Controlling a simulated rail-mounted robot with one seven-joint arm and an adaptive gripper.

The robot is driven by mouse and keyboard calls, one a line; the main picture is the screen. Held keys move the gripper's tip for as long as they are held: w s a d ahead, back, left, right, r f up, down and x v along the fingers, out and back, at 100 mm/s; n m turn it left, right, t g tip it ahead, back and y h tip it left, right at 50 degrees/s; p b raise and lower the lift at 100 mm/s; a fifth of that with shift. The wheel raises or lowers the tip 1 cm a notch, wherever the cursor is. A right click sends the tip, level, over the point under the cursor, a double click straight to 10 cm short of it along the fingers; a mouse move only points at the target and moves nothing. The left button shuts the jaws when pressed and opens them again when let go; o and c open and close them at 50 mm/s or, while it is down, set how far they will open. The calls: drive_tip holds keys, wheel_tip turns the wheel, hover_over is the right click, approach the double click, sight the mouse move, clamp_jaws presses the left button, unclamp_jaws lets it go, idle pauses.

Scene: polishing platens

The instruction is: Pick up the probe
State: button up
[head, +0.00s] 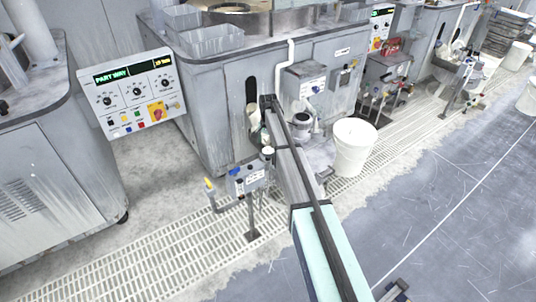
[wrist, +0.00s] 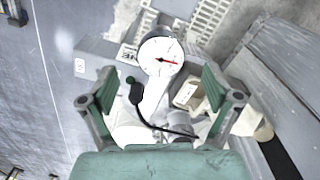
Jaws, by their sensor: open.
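My gripper (wrist: 159,90) is open in the wrist view, its two green fingers spread wide with nothing held between them. A small dark bulb-shaped piece (wrist: 136,94) with a black cable shows between the fingers, nearer the left one. It looks like the probe, but I cannot be sure. A round white dial gauge (wrist: 160,56) with a red needle stands just beyond it. I cannot tell whether any finger touches these things. In the head view my arm reaches toward the machine, and my gripper cannot be made out there.
A white bucket (head: 355,147) stands right of my arm. A small control box (head: 247,178) on a post stands left of it. A grey machine cabinet (head: 205,115) with a control panel (head: 136,92) lies behind. The blue-grey floor (head: 450,210) at right is mostly clear.

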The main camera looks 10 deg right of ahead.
sight(268, 150)
drive_tip(key=shift+f+p, duration=0.6)
drive_tip(key=shift+f, duration=1.7)
drive_tip(key=c, duration=1.3)
